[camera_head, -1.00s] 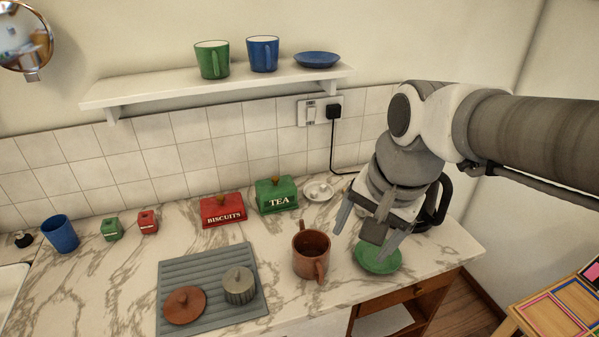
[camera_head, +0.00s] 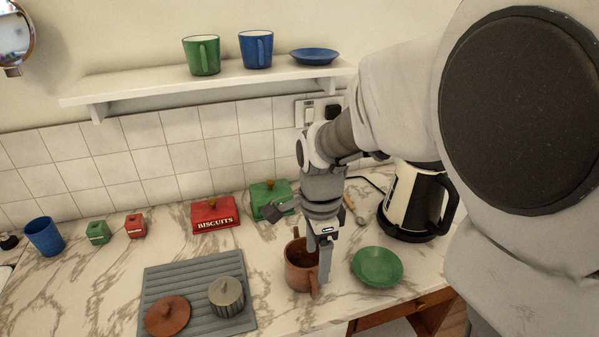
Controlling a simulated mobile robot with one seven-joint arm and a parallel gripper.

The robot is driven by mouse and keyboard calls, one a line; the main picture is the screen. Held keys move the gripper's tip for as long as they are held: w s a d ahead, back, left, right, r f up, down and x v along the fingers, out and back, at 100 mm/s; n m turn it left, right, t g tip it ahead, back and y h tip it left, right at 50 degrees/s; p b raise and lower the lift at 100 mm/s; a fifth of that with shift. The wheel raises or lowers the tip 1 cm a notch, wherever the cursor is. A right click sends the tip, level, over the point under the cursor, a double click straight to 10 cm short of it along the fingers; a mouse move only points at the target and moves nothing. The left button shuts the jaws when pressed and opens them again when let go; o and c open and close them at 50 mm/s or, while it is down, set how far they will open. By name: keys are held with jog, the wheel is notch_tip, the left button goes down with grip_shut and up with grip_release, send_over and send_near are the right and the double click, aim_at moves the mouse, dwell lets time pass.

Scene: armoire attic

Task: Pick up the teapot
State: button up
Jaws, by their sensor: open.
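The teapot (camera_head: 297,276) is a brown, lidless pot on the marble counter, with its handle toward the front right and its spout toward the back. My gripper (camera_head: 323,272) points down at the teapot's right side, close to the handle. One finger shows in front of the pot's right edge. The other finger is not clearly seen, and I cannot tell whether either touches the pot. The gripper is open and the teapot stands upright on the counter. A brown lid (camera_head: 168,316) lies on the grey ribbed mat (camera_head: 160,277).
A green saucer (camera_head: 377,267) lies just right of the teapot, with a kettle (camera_head: 416,203) behind it. A small ribbed pot (camera_head: 226,297) stands on the mat. The red biscuits tin (camera_head: 214,214) and green tin (camera_head: 268,199) stand behind. A shelf (camera_head: 150,84) holds cups above.

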aim_at(314, 278)
notch_tip(314, 278, down, 4)
jog(key=shift+f+b, duration=0.25)
jog(key=shift+b, duration=0.15)
jog(key=f, duration=0.1)
jog(key=f+b, duration=0.1)
jog(key=f, duration=0.1)
jog(key=f+b, duration=0.1)
jog(key=f, duration=0.1)
jog(key=shift+a+f, duration=0.1)
jog(key=shift+a, duration=0.15)
grip_shut()
